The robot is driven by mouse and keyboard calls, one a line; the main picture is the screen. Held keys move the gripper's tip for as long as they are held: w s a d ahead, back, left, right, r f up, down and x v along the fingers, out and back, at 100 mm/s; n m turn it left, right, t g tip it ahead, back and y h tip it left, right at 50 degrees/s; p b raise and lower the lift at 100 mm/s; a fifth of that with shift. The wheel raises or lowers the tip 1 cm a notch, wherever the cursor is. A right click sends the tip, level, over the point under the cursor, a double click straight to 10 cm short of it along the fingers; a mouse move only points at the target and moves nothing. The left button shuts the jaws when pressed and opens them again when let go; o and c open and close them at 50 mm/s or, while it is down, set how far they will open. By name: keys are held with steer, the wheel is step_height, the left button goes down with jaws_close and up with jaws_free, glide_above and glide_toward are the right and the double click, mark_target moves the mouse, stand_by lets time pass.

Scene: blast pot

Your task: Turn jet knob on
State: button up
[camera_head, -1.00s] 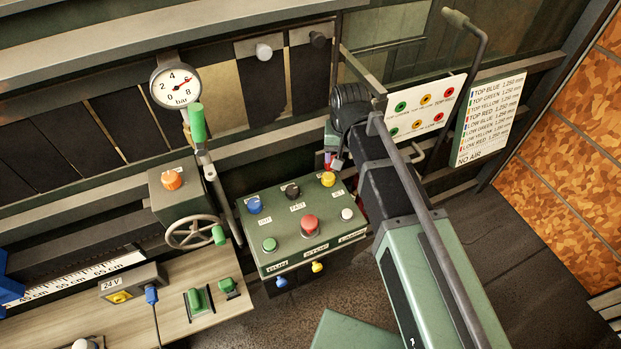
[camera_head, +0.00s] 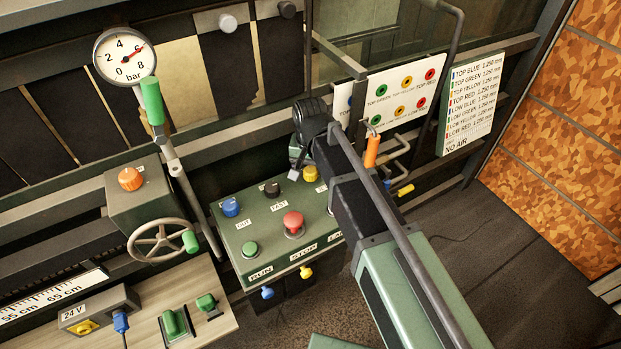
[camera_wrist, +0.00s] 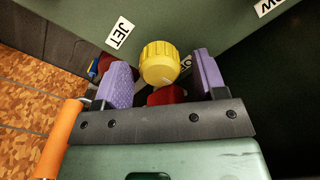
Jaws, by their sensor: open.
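The jet knob is a ribbed yellow knob (camera_wrist: 159,63) beside a "JET" label on the green panel in the wrist view. My gripper (camera_wrist: 163,80) is open, with one purple finger on each side of the knob. The fingers appear apart from it, with a gap on each side, wider on the right. In the head view the yellow knob (camera_head: 310,173) sits at the far right corner of the control box (camera_head: 262,236), just left of my arm. My fingers cannot be made out clearly there. The knob's pointer or on/off mark is not readable.
The box also carries a red button (camera_head: 293,221), a blue knob (camera_head: 230,207), a black knob (camera_head: 271,188) and a green button (camera_head: 249,249). An orange handle (camera_head: 372,150) hangs right of my arm. A colored-dot board (camera_head: 404,100) stands behind.

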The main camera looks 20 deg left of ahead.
mark_target(311, 169)
steer(key=c, duration=0.9)
steer(key=shift+m, duration=0.7)
steer(key=o, duration=0.9)
steer(key=shift+r, duration=0.1)
step_height(311, 169, up, 11)
steer(key=p, duration=1.1)
